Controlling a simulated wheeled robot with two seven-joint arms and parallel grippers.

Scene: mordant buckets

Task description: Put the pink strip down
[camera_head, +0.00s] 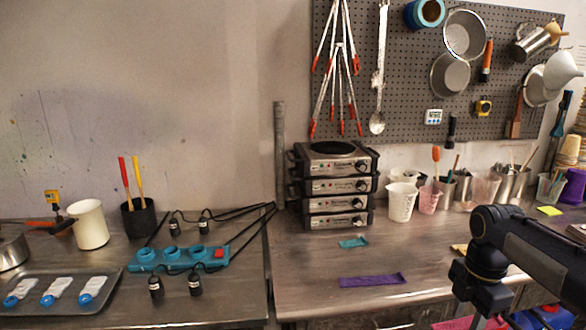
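My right arm comes in from the right, and its gripper (484,296) points down over the front edge of the right-hand steel table. Its fingertips are near the bottom of the picture and too dark to tell open from shut. A bit of pink (488,322) shows right below it; I cannot tell whether it is the pink strip or something behind. A purple strip (372,281) and a smaller teal strip (353,243) lie flat on the table (315,265). My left gripper is not in view.
Stacked hot plates (336,186) stand at the table's back. A white jug (401,202) and several cups line the wall. A tan piece (460,249) lies beside my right arm. A teal power block (180,257) and a tray (60,292) occupy the left table.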

